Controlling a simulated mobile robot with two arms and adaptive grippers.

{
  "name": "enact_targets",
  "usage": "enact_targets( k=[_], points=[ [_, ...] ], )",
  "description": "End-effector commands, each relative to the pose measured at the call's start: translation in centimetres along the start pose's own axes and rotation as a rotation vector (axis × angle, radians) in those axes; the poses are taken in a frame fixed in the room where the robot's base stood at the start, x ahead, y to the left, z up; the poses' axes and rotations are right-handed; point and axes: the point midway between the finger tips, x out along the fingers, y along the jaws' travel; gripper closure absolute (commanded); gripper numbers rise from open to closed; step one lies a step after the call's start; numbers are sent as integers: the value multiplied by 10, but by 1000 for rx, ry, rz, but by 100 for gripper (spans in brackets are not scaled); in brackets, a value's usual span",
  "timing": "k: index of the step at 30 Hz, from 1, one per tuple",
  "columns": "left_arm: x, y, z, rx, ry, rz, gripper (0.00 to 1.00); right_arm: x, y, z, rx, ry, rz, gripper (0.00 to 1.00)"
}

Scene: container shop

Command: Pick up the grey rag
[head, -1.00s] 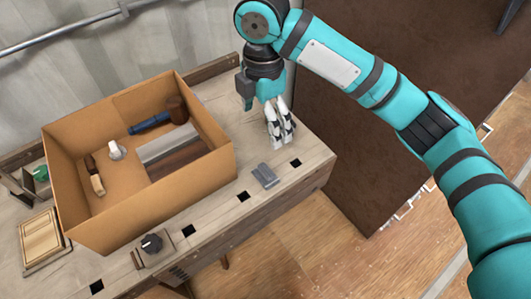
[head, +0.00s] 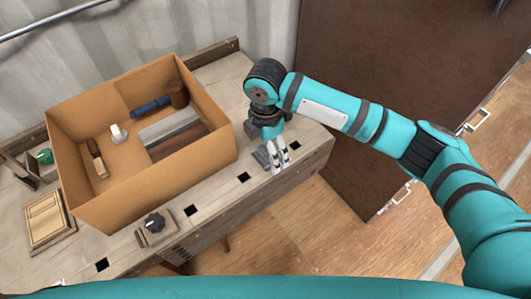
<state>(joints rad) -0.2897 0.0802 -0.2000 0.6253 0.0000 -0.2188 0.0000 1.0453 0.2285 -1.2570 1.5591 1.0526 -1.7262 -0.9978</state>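A small folded grey piece, which looks like the grey rag (head: 261,158), lies on the wooden workbench near its front right part. My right gripper (head: 279,170) points down at it, and its white fingers hide the right part of the rag. The two fingers are close together. I cannot tell whether they touch the rag or have any of it between them. My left gripper is out of view.
An open cardboard box (head: 190,163) holding a hammer (head: 178,95) and other tools stands left of the rag on the workbench (head: 215,196). A black knob (head: 154,222) sits near the front edge. A brown panel (head: 375,100) stands to the right.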

Motion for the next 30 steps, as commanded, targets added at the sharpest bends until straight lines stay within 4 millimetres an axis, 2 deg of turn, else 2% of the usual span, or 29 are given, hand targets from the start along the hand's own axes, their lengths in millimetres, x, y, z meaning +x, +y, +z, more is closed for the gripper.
enact_targets(
  k=[3,6,12,26,30],
  points=[
    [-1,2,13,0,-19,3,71,14,0,0,1,-1,0,8],
    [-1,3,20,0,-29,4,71,18,0,0,-1,0,2,8],
    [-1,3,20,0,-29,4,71,18,1,0,-1,0,2,8],
    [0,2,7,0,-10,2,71,18,1,0,0,-1,3,68],
    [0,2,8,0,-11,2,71,18,1,0,0,0,3,70]
  ],
)
